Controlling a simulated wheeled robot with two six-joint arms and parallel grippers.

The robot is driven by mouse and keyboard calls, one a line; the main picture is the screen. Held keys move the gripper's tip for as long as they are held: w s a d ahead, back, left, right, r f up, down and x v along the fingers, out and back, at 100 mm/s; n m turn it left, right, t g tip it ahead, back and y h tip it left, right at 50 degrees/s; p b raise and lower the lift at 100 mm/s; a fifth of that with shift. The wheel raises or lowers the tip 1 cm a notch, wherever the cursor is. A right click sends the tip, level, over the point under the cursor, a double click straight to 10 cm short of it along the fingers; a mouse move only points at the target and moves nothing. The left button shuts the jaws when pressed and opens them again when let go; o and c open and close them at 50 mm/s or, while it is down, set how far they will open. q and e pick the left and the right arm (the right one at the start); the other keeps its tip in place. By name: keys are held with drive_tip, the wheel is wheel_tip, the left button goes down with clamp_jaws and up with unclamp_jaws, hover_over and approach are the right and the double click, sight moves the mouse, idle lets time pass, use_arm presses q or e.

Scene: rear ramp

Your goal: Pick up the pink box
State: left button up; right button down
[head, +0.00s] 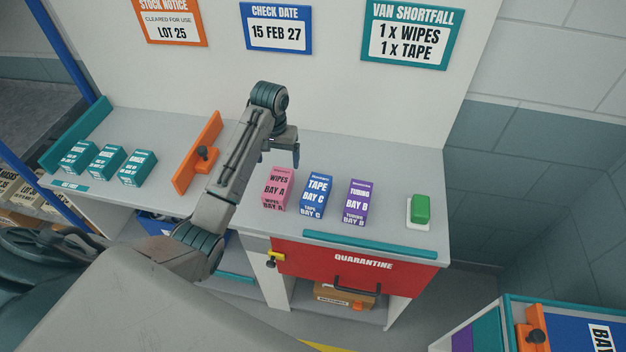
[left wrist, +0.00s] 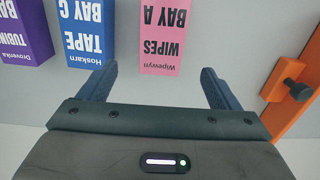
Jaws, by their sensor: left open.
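The pink box (head: 276,188), marked WIPES BAY A, stands on the grey counter, leftmost in a row with a blue and a purple box. My left gripper (head: 290,150) is above the counter, just behind and above the pink box in the head view. In the left wrist view the left gripper (left wrist: 160,72) is open, with its two blue fingers spread and nothing between them. The pink box (left wrist: 163,36) shows there upside down, beyond the fingertips and roughly centred between them. My right gripper is in neither view.
The blue TAPE box (head: 315,195) and purple TUBING box (head: 356,202) stand right of the pink one. An orange divider (head: 197,153) with a dark knob is to its left. A green block (head: 421,209) is further right. A teal strip (head: 368,243) edges the counter's front.

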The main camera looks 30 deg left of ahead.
sight(278, 181)
use_arm(q)
drive_tip(key=shift+s+f+b, duration=0.15)
drive_tip(key=shift+f+b, duration=0.15)
drive_tip(key=shift+s+a+f+b, duration=0.2)
drive_tip(key=shift+s+f+b, duration=0.3)
drive_tip(key=shift+f+b, duration=0.4)
wheel_tip(278, 181, down, 2)
drive_tip(key=shift+w+d, duration=0.1)
drive_tip(key=shift+w, duration=0.05)
wheel_tip(278, 181, down, 2)
drive_tip(key=shift+w+d+p, duration=0.1)
drive_tip(key=shift+p, duration=0.5)
drive_tip(key=f+p, duration=0.1)
drive_tip(key=f, duration=0.2)
drive_tip(key=shift+s+f, duration=0.1)
drive_tip(key=shift+s, duration=0.1)
drive_tip(key=shift+w+f, duration=0.15)
drive_tip(key=shift+f, duration=0.25)
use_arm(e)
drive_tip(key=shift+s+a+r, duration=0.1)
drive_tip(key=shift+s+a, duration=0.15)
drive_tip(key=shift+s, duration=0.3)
use_arm(q)
drive_tip(key=shift+r, duration=0.1)
drive_tip(key=c, duration=1.2)
drive_tip(key=shift+r, duration=0.1)
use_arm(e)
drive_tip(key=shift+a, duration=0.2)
